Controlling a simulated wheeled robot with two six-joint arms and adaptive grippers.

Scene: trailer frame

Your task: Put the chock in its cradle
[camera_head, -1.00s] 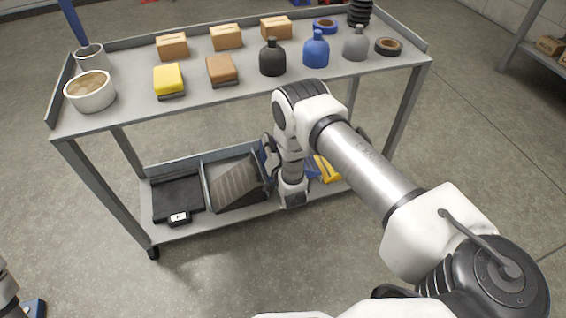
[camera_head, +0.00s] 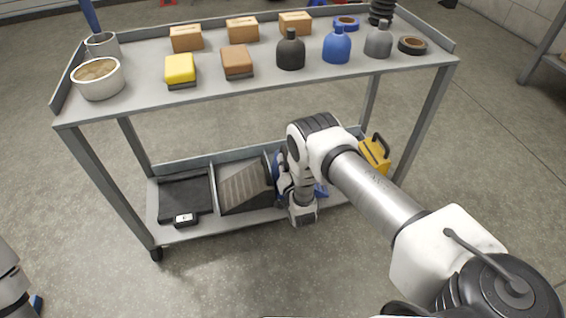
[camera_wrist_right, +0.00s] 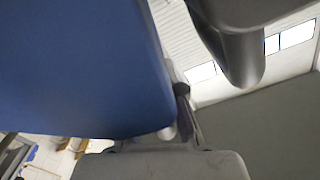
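My right arm reaches down to the cart's lower shelf. Its gripper (camera_head: 303,213) is mostly hidden behind my own wrist in the head view. Blue surface shows on both sides of the wrist. In the right wrist view a large smooth blue object (camera_wrist_right: 85,65) fills the left, very close to the grey fingers (camera_wrist_right: 200,105); whether they grip it is unclear. A yellow block with a dark handle (camera_head: 374,156) shows beyond my forearm. A ridged grey-brown wedge (camera_head: 245,185) lies in a lower-shelf compartment. I cannot tell which is the chock or its cradle.
The cart's top shelf (camera_head: 215,93) carries bottles, boxes, sponges, tape rolls and a white tub (camera_head: 98,80). It overhangs the lower shelf (camera_head: 205,228). A black tray (camera_head: 184,198) is at the lower left. Floor (camera_head: 190,285) in front is clear.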

